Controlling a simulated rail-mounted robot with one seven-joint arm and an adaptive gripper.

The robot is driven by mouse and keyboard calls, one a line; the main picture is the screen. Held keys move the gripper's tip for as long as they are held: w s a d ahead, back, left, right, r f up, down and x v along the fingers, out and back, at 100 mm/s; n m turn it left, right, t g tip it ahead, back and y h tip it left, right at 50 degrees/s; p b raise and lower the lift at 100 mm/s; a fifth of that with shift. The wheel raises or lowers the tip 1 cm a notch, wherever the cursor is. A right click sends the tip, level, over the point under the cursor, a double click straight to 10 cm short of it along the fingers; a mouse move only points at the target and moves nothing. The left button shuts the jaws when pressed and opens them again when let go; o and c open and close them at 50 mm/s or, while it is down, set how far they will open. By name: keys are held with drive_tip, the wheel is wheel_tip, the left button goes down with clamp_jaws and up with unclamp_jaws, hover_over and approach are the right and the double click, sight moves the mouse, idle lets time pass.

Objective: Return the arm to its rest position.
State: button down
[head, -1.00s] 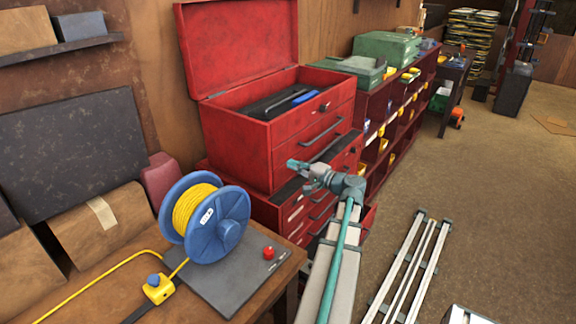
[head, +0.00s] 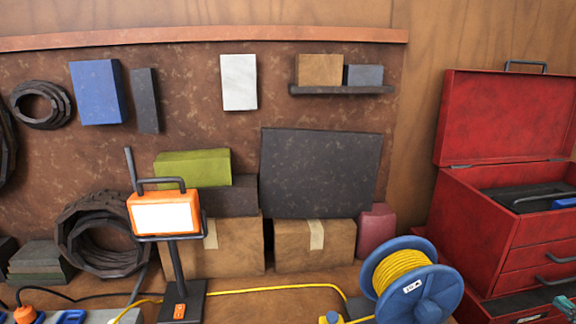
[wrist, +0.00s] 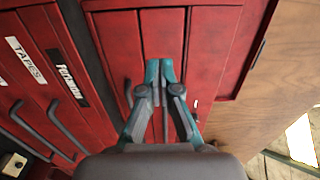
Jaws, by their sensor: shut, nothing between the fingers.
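My gripper (wrist: 160,74) is shut and empty in the wrist view, its two teal fingertips together. It is in front of the red tool chest (wrist: 211,45), whose drawer fronts fill much of that view. Whether the fingertips touch the chest cannot be told. In the head view only a small teal piece of my gripper (head: 566,306) shows at the lower right edge, in front of the red tool chest (head: 480,235) with its raised lid. The rest of my arm is out of that view.
The bench holds a blue cable reel (head: 432,297) with yellow cord, an orange work lamp (head: 165,215), cardboard boxes (head: 240,250) and a black tyre (head: 85,245). A wall shelf (head: 340,90) is above. A wooden surface (wrist: 250,110) lies right of the chest in the wrist view.

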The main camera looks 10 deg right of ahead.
sight(513, 262)
drive_tip(key=w+p, duration=0.1)
drive_tip(key=w, duration=0.3)
drive_tip(key=w+p, duration=0.2)
drive_tip(key=w, duration=0.2)
drive_tip(key=w+p, duration=0.1)
drive_tip(key=w, duration=0.4)
drive_tip(key=shift+w+d, duration=0.1)
drive_tip(key=shift+d, duration=0.3)
drive_tip(key=shift+w, duration=0.4)
drive_tip(key=shift+a, duration=0.1)
